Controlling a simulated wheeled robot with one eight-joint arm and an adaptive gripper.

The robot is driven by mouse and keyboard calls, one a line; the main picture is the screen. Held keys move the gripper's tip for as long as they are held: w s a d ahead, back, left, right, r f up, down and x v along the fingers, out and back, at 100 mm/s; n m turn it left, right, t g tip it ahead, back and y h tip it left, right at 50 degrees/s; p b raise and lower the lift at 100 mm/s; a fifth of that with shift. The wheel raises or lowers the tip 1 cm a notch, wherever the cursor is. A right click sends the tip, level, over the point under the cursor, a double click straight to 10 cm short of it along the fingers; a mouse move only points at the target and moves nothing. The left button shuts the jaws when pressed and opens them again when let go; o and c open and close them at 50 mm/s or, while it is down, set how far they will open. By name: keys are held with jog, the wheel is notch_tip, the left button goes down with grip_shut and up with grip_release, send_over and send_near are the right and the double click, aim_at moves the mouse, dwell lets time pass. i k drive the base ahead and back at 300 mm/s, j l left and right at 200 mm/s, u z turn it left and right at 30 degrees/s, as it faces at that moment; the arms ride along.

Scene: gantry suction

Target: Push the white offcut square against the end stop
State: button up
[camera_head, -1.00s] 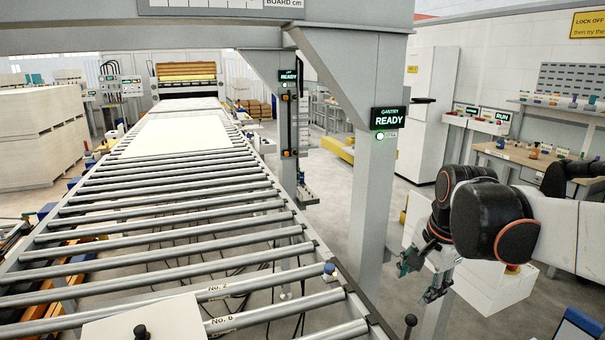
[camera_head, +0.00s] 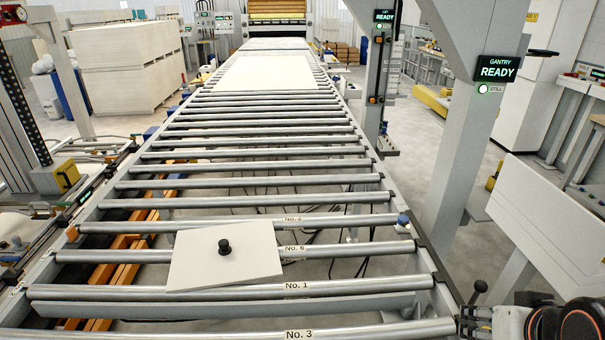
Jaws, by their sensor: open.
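The white offcut (camera_head: 195,262) lies across the rollers in the front middle, with a black knob standing on its face. It sits skewed, its edges not parallel to the rollers. A flat grey crossbar (camera_head: 230,310) runs below it between rollers No. 1 and No. 3; I cannot tell whether this is the end stop. My gripper (camera_head: 474,321) shows at the bottom right, beside the conveyor's right rail, open and apart from the offcut. Part of it is cut off by the picture's lower edge.
A black ball-topped lever (camera_head: 480,287) and a blue-capped post (camera_head: 403,219) stand along the right rail. The gantry post (camera_head: 465,150) rises on the right, its sign reading READY. A larger white board (camera_head: 265,71) lies farther up the conveyor. The rollers between are bare.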

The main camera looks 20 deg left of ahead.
aim_at(206, 258)
jog(key=u, duration=1.45)
jog(key=i+j+u, duration=0.45)
jog(key=i+j, duration=0.85)
jog(key=k+l, duration=0.1)
jog(key=u, duration=0.05)
